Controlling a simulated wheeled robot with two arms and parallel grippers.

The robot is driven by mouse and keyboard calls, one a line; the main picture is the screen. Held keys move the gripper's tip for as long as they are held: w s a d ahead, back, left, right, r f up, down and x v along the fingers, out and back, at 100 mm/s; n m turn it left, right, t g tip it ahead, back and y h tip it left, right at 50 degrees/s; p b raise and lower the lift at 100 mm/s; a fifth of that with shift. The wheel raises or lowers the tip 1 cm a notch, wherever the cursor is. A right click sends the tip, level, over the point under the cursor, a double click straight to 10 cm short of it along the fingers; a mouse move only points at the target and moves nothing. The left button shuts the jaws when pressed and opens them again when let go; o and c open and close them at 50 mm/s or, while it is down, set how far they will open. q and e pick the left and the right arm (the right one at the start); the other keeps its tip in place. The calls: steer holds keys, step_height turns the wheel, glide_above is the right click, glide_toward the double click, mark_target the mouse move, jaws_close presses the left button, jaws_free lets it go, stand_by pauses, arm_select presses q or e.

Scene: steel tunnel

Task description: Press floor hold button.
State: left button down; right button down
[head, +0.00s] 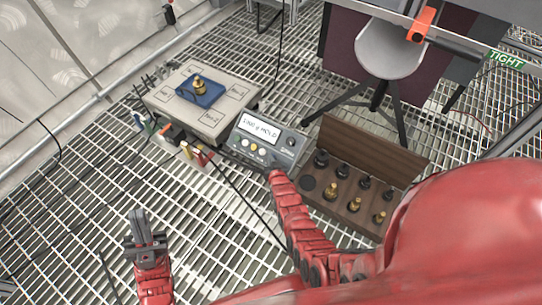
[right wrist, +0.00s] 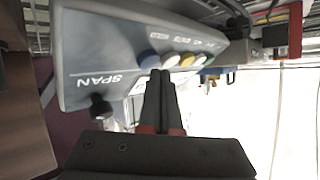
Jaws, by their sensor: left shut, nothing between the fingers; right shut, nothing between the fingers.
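The grey control box (head: 262,137) stands on the grating with a lit display; its text is too small to read surely, but seems to end in "HOLD". My left gripper (head: 146,226) is shut and empty over the grating, left of the box.
A scale (head: 203,101) with a brass weight (head: 200,86) on a blue pad stands behind left of the box. An open wooden case (head: 330,198) of weights lies to the right. A stool (head: 390,50) stands behind. Cables cross the grating; front left is mostly clear.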

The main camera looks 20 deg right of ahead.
steer(key=a+r+p, duration=0.1)
steer(key=s+r+p, duration=0.1)
steer(key=r, duration=0.1)
steer(key=s+a+r+p, duration=0.1)
steer(key=shift+s+a+r, duration=0.1)
steer(key=shift+a+r, duration=0.2)
steer(key=shift+r, duration=0.1)
stand_by(0.7)
steer(key=shift+r, duration=0.1)
